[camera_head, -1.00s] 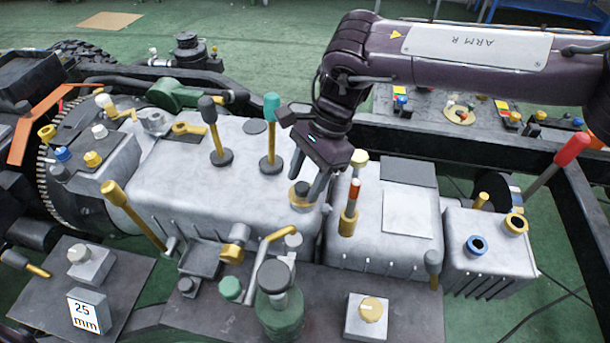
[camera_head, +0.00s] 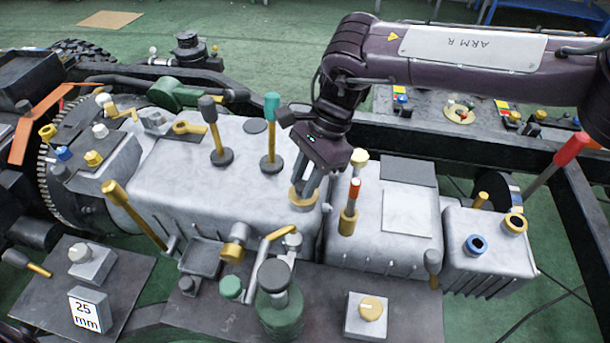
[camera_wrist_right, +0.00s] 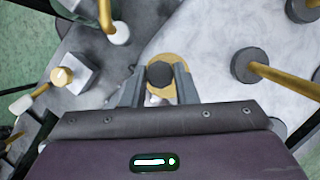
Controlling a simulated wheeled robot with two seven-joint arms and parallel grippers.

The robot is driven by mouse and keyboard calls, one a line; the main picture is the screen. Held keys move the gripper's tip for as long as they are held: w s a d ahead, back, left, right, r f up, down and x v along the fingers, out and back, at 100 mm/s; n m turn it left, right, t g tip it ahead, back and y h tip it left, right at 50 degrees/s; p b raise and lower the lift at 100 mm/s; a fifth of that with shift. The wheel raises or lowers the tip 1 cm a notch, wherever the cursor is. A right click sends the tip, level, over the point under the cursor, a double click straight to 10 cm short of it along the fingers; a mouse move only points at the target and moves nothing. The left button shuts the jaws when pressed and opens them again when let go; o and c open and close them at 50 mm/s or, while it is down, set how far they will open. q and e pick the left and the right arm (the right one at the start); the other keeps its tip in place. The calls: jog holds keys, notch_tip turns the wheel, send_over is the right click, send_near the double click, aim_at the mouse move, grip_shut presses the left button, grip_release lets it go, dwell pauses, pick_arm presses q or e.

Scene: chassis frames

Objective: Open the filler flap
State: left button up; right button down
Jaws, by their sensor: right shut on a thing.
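The filler flap appears to be the round yellow disc (camera_head: 302,203) with a dark knob, on top of the grey housing (camera_head: 260,180). In the right wrist view the yellow disc (camera_wrist_right: 182,62) lies flat beneath the dark round knob (camera_wrist_right: 160,74). My right gripper (camera_head: 309,188) reaches down to it from above. Its fingers are shut on the knob, one on each side, also seen in the right wrist view (camera_wrist_right: 158,82). In the head view the fingers hide most of the knob. The disc looks level, not tilted. My left gripper is not in view.
Upright levers with black (camera_head: 212,130) and teal (camera_head: 271,135) grips stand left of the gripper. A red-tipped yellow post (camera_head: 349,212) is close on its right. A green canister (camera_head: 278,305) and curved yellow handle (camera_head: 270,240) are in front.

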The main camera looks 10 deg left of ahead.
aim_at(301, 181)
jog(key=shift+w+r+g+p, duration=0.45)
jog(key=shift+g+p, duration=0.25)
jog(key=shift+p, duration=0.4)
jog(key=shift+w+g, duration=0.2)
jog(key=shift+g, duration=0.1)
jog(key=shift+w+g+p, duration=0.2)
jog(key=shift+g+p, duration=0.1)
jog(key=shift+p, duration=0.1)
jog(key=shift+w+f+m+g+b, duration=0.15)
jog(key=shift+w+m+g+b, duration=0.15)
jog(key=shift+w+g+b, duration=0.35)
jog(key=g+b, duration=0.1)
jog(key=b, duration=0.1)
jog(key=g+b, duration=0.1)
jog(key=shift+w+d+y+b, duration=0.1)
jog(key=shift+w+y+b, duration=0.25)
jog(key=shift+y+b, duration=0.05)
jog(key=shift+w+r+g+b, duration=0.2)
jog(key=shift+g+b, duration=0.15)
jog(key=shift+b, duration=0.3)
